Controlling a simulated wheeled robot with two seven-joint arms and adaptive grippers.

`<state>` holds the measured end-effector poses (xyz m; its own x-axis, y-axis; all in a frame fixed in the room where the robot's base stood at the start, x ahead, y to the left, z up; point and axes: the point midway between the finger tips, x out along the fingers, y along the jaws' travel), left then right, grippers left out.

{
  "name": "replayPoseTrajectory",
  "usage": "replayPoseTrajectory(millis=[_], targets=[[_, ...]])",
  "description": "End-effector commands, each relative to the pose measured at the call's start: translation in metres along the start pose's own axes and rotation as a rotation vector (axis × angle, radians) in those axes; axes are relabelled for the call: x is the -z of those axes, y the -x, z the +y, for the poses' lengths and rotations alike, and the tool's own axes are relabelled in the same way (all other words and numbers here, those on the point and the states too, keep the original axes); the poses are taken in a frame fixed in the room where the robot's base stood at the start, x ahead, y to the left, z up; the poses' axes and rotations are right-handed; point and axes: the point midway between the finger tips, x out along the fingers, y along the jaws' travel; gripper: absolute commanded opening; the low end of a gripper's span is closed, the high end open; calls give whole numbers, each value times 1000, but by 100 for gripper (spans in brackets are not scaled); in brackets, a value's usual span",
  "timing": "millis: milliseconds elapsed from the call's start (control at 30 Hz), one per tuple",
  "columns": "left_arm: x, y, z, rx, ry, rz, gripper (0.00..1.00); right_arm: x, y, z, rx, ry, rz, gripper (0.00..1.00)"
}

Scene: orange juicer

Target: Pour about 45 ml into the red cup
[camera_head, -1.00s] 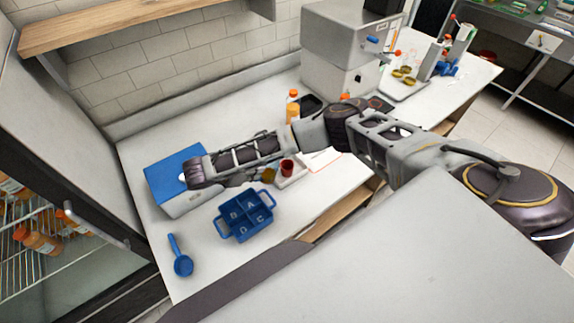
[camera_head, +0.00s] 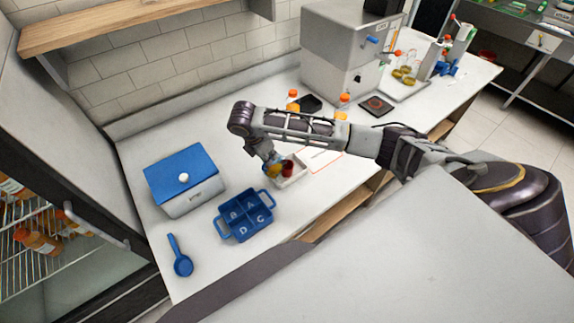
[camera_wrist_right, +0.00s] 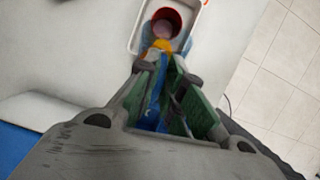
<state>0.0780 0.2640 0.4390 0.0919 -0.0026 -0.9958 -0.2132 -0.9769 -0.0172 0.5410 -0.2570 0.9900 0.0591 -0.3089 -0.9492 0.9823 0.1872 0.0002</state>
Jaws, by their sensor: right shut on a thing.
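The red cup (camera_head: 287,168) stands in a small white tray (camera_head: 303,179) on the counter. In the right wrist view the red cup (camera_wrist_right: 165,22) is just beyond my fingertips, its open top showing. My right gripper (camera_head: 269,161) is left of the cup. In its wrist view the gripper (camera_wrist_right: 163,82) is shut on a narrow blue part (camera_wrist_right: 156,92) of a small vessel. Orange-yellow contents (camera_wrist_right: 161,45) show in front of the fingers, beside the cup's near rim. Whether any liquid is flowing cannot be told. My left gripper is out of view.
A blue-lidded box (camera_head: 181,175), a blue divided caddy (camera_head: 244,214) and a blue scoop (camera_head: 180,257) lie on the left. Orange-capped bottles (camera_head: 292,97) stand behind my right arm. A grey machine (camera_head: 340,45) is at the back.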

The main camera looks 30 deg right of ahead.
Motion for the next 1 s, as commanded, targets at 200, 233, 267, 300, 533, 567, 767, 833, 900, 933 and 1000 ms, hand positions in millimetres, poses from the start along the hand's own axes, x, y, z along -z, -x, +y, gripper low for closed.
replayPoseTrajectory(millis=[200,233,267,300,533,567,767,833,900,933,1000], targets=[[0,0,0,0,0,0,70,-6,2,-1,0,0,52,0],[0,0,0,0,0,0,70,-7,2,-1,0,-1,58,0],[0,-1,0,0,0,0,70,-8,2,-1,0,-1,63,0],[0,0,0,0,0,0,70,-9,3,-1,0,-1,70,0],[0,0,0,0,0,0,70,-11,4,-1,0,0,104,0],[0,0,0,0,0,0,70,-11,3,-1,0,1,108,0],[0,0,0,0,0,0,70,-13,2,-1,0,-1,127,0],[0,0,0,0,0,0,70,-14,2,-1,0,-1,134,0],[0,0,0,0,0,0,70,-14,1,0,0,-1,141,0],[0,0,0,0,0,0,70,-14,1,0,0,-1,144,0],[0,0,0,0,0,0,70,-15,1,0,0,-1,151,0]])
